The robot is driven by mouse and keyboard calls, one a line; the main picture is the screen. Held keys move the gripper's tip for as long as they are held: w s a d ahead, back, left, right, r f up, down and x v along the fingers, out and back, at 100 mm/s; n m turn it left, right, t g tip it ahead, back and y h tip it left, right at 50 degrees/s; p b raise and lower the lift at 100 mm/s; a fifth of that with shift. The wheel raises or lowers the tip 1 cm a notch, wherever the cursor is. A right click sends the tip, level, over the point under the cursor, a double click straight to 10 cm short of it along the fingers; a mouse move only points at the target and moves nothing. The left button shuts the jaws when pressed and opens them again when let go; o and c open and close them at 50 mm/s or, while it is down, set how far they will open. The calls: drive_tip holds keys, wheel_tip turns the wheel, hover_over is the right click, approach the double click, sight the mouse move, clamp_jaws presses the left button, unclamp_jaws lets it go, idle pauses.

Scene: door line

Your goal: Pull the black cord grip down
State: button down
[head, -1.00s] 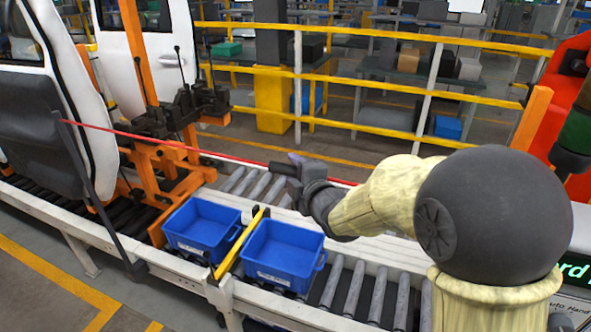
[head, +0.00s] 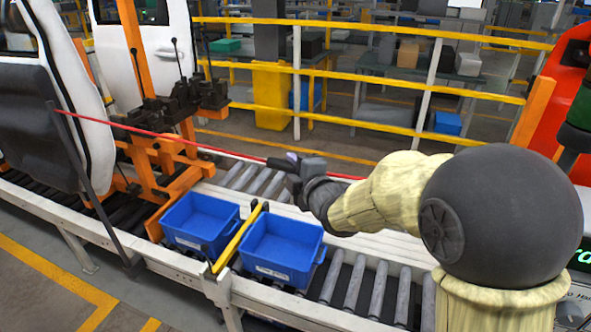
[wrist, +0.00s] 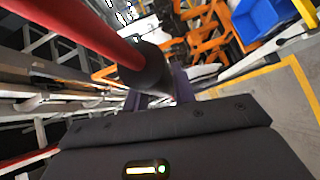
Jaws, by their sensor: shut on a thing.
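The black cord grip (head: 278,163) hangs on a red cord (head: 180,137) above the roller conveyor. In the wrist view the grip (wrist: 147,70) shows as a dark sleeve at the end of the thick red cord (wrist: 90,30). My gripper (head: 292,164) is at the grip, with its fingers closed on it. In the wrist view my gripper (wrist: 165,95) meets the lower end of the sleeve; its fingers are partly hidden behind the dark housing. The cord runs left to a dark post (head: 85,180) and also continues right behind my arm.
Two blue bins (head: 203,198) (head: 318,252) stand on the conveyor (head: 365,290) below, with a yellow bar (head: 238,238) between them. An orange fixture (head: 170,165) and white door stand left. Yellow railing (head: 350,75) runs behind. A red and orange machine (head: 565,110) stands right.

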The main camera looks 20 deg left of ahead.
drive_tip(key=shift+f+b, duration=0.9)
drive_tip(key=shift+f, duration=0.3)
drive_tip(key=c, duration=1.1)
unclamp_jaws()
drive_tip(key=shift+s, duration=0.1)
drive_tip(key=shift+c, duration=0.2)
drive_tip(key=shift+s+d, duration=0.1)
drive_tip(key=b+v, duration=0.6)
drive_tip(key=v, duration=1.1)
drive_tip(key=shift+r, duration=0.2)
drive_tip(key=shift+d, duration=0.1)
